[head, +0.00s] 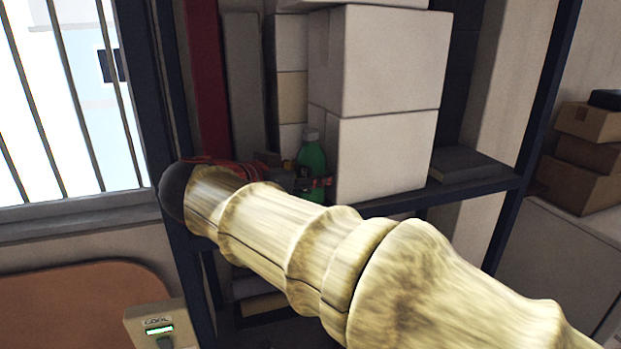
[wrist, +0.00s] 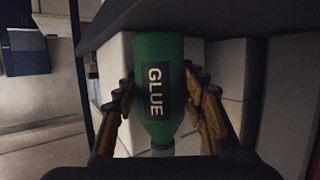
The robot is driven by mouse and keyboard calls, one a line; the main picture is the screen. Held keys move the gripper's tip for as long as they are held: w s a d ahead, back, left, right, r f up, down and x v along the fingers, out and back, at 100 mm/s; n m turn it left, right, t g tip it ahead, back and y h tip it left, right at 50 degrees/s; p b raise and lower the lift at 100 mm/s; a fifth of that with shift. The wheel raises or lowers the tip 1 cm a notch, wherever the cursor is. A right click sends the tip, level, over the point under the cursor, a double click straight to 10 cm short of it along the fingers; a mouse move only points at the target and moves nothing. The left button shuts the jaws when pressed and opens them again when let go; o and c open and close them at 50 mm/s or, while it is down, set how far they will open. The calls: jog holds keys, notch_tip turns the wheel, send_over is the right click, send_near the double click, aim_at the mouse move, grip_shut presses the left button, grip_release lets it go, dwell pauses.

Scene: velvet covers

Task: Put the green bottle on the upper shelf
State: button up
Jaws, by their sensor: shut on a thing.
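The green bottle (head: 313,157) is upright in the head view, with its pale cap on top, just left of the stacked white boxes. In the wrist view the green bottle (wrist: 183,60) shows cap down, with a dark GLUE label. My gripper (wrist: 160,85) is shut on it, one finger on each side. In the head view my gripper (head: 312,185) is small and partly hidden behind my arm. The shelf (head: 440,192) board passes at the bottle's base level; I cannot tell whether the base touches it. My arm hides the bottle's lower part.
White boxes (head: 385,100) stand stacked close to the bottle's right. A flat dark item (head: 468,163) lies on the board further right. A dark shelf post (head: 545,90) stands at the right, and a barred window (head: 70,100) is at the left. Cardboard boxes (head: 585,155) sit far right.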

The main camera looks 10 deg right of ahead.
jog(key=shift+d+f, duration=0.1)
jog(key=shift+f, duration=0.45)
jog(key=shift+f, duration=0.2)
jog(key=o, duration=1.2)
jog(key=shift+d, duration=0.1)
jog(key=shift+r, duration=0.25)
jog(key=b+v, duration=0.2)
jog(key=v, duration=1)
